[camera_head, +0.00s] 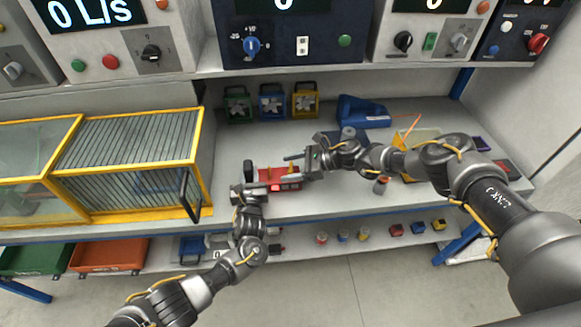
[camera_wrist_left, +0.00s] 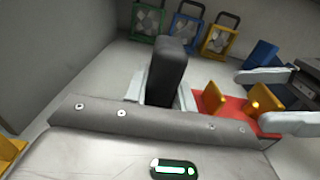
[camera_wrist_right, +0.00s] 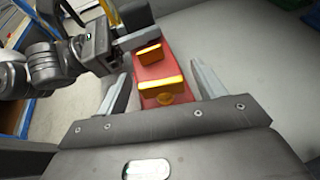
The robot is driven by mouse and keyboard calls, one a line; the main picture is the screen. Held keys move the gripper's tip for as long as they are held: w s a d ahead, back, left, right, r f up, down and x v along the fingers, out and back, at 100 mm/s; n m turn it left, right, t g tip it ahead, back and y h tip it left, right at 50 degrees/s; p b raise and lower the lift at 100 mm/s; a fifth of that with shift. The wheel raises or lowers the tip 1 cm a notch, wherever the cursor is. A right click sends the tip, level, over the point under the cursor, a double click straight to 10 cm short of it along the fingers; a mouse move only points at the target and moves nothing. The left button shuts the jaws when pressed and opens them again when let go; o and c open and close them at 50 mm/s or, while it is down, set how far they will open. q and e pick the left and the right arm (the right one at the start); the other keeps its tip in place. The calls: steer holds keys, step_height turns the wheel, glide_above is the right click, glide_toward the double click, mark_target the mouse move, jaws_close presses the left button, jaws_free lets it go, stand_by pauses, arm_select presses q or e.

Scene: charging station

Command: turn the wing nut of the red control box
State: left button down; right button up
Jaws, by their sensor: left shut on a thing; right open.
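The red control box (camera_head: 280,185) stands on the shelf. It also shows in the right wrist view (camera_wrist_right: 152,72), with a black upright block (camera_wrist_left: 166,72) at its end in the left wrist view. My left gripper (camera_head: 251,178) is shut on that black block. Two yellow-orange wings (camera_wrist_left: 215,101) stand up from the red top, and they show in the right wrist view (camera_wrist_right: 158,88). My right gripper (camera_head: 292,168) is open over the right part of the box. Its fingers (camera_wrist_right: 160,88) are on either side of the nearer wing, apart from it.
Green, blue and yellow fan boxes (camera_head: 271,104) stand at the back wall. A blue tool (camera_head: 362,112) and a yellow tray (camera_head: 425,135) lie to the right. A yellow-framed cabinet (camera_head: 130,150) with a black handle stands to the left. Small coloured parts (camera_head: 343,236) sit on the lower shelf.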

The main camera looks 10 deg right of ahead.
steer(key=shift+a, duration=0.1)
steer(key=c, duration=1)
steer(key=m+t+h, duration=0.1)
steer(key=m+t, duration=0.2)
steer(key=t, duration=0.1)
steer(key=shift+m, duration=0.4)
steer(key=m+t+h, duration=0.3)
steer(key=m+t, duration=0.1)
steer(key=shift+a+h, duration=0.1)
steer(key=shift+h, duration=0.3)
steer(key=m+t+h, duration=0.1)
steer(key=m+h, duration=0.1)
steer(key=m, duration=0.1)
steer(key=shift+t+h, duration=0.3)
steer(key=shift+t, duration=0.1)
steer(key=shift+w+m+t+h, duration=0.1)
steer(key=shift+m+t+h, duration=0.5)
steer(key=shift+m+h, duration=1.45)
steer(key=shift+h, duration=0.35)
